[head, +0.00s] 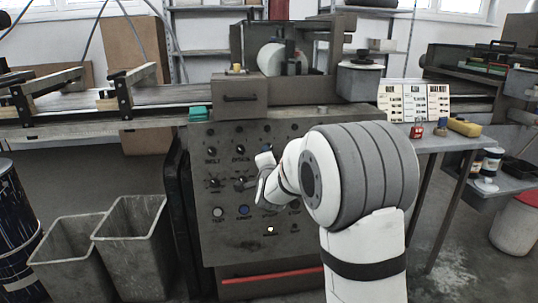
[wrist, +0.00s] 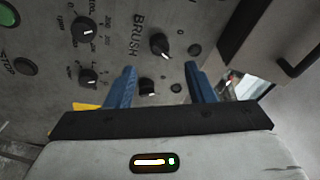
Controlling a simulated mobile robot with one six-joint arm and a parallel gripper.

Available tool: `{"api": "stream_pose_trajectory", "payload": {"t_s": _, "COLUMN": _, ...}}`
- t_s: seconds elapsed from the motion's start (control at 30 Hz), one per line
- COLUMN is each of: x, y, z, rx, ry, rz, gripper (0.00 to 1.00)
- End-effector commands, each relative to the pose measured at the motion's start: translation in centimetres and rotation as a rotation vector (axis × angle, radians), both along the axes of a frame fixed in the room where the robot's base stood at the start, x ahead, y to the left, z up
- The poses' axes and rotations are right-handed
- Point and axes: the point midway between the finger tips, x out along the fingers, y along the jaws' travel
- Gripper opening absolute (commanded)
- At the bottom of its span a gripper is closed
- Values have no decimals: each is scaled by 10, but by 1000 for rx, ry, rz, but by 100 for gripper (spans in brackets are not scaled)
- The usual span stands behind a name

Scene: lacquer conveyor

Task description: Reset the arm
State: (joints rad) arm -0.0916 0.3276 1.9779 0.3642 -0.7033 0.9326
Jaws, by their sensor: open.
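My arm (head: 362,175) reaches forward from the lower right in the head view, bent in front of the control panel (head: 228,167). My gripper (wrist: 160,67) shows in the wrist view with its two blue fingers spread apart and nothing held between them. It faces the panel near the "BRUSH" label. A black knob (wrist: 161,45) lies just beyond the fingertips, and a smaller knob (wrist: 148,86) shows between the fingers. I cannot tell whether a finger touches the panel. In the head view the fingers are mostly hidden by my arm.
Two grey bins (head: 133,240) stand left of the panel, with a dark drum (head: 15,225) beyond them. The conveyor (head: 160,97) runs above. A table (head: 440,140) with cards (head: 414,101) and several small containers is at the right. Open floor lies at the lower right.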

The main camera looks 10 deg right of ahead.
Motion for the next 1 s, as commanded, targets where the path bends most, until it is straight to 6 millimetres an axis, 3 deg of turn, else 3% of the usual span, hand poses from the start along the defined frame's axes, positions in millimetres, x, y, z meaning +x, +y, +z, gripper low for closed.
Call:
{"api": "stream_pose_trajectory", "payload": {"t_s": 0.37, "x": -4, "y": 1, "z": 2, "rx": -2, "ry": 3, "rz": 2, "gripper": 49}}
{"api": "stream_pose_trajectory", "payload": {"t_s": 0.53, "x": -20, "y": 3, "z": 33, "rx": -60, "ry": 83, "rz": 43, "gripper": 49}}
{"api": "stream_pose_trajectory", "payload": {"t_s": 0.77, "x": -85, "y": 11, "z": 94, "rx": -262, "ry": 348, "rz": 196, "gripper": 49}}
{"api": "stream_pose_trajectory", "payload": {"t_s": 1.0, "x": -176, "y": 12, "z": 144, "rx": -492, "ry": 626, "rz": 397, "gripper": 49}}
